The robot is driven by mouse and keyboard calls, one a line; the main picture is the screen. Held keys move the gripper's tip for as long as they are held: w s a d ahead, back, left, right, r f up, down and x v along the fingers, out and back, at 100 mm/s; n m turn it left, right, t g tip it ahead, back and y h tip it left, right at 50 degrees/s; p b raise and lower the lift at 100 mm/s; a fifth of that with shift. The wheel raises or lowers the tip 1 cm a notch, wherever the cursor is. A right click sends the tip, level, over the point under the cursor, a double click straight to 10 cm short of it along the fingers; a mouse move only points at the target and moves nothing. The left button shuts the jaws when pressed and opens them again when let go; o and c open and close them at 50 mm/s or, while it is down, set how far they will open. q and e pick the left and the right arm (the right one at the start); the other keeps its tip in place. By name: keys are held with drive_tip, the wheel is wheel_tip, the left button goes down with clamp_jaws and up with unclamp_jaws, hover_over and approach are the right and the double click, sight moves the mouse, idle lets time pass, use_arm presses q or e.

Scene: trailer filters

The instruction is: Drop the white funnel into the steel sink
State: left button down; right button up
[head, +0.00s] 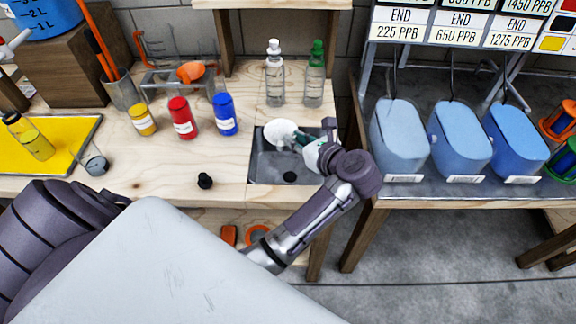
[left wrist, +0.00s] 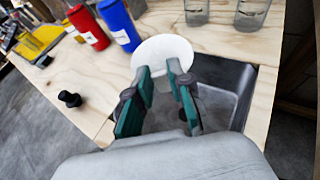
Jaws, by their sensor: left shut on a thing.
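The white funnel (head: 279,131) is held over the steel sink (head: 268,173), near its back left corner. My left gripper (head: 301,139) reaches over the sink from the right and is shut on the funnel. In the left wrist view the funnel (left wrist: 163,55) sits at the tips of the green fingers (left wrist: 160,84), its wide round mouth turned away from the wrist. The sink (left wrist: 222,100) lies below and behind the fingers there. The funnel's spout is mostly hidden between the fingers. My right gripper is not in view.
Red (head: 182,117) and blue (head: 224,114) bottles stand left of the sink. Clear bottles with white (head: 274,75) and green (head: 315,75) caps stand behind it. A black knob-like thing (head: 205,181) is on the bench. Blue bins (head: 398,137) stand on the right table.

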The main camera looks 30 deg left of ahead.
use_arm(q)
drive_tip(key=shift+f+b, duration=1)
drive_tip(key=shift+f, duration=1.35)
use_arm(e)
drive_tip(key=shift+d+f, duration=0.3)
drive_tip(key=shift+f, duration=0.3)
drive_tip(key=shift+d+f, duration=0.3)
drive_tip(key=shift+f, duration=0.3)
use_arm(q)
drive_tip(key=c, duration=1)
unclamp_jaws()
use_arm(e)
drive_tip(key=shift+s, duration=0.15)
use_arm(q)
wheel_tip(320, 180, up, 10)
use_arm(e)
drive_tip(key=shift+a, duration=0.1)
